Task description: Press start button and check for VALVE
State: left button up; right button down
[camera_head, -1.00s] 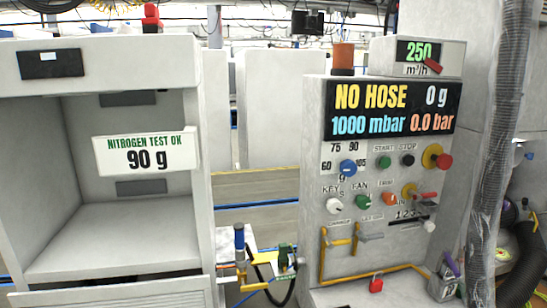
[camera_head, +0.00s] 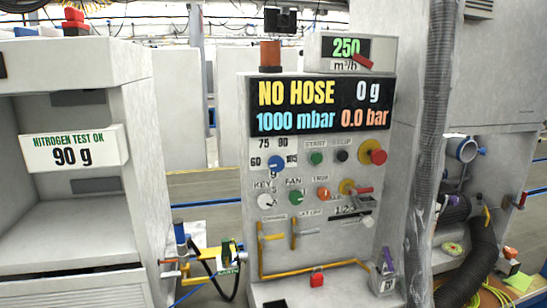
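The green start button (camera_head: 316,158) sits on the grey control panel, under a START label. The black stop button (camera_head: 342,156) is to its right, and a red mushroom button (camera_head: 378,156) is further right. The display (camera_head: 320,107) above them reads NO HOSE, 0 g, 1000 mbar and 0.0 bar. The word VALVE does not show on it. Neither of my grippers is in view.
A white cabinet (camera_head: 140,170) with a sign (camera_head: 75,150) reading NITROGEN TEST OK 90 g stands at the left. A yellow and blue hose fitting (camera_head: 205,258) is between cabinet and panel. A wrapped vertical pipe (camera_head: 430,150) and black hose (camera_head: 475,265) are at the right.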

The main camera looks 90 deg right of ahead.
aim_at(317, 158)
jog(key=k, duration=1)
jog(key=u, duration=0.4)
jog(key=i, duration=0.15)
jog(key=z, duration=2.8)
jog(key=k, duration=0.6)
jog(key=z, duration=0.2)
jog(key=i, duration=1.6)
jog(key=u, duration=0.2)
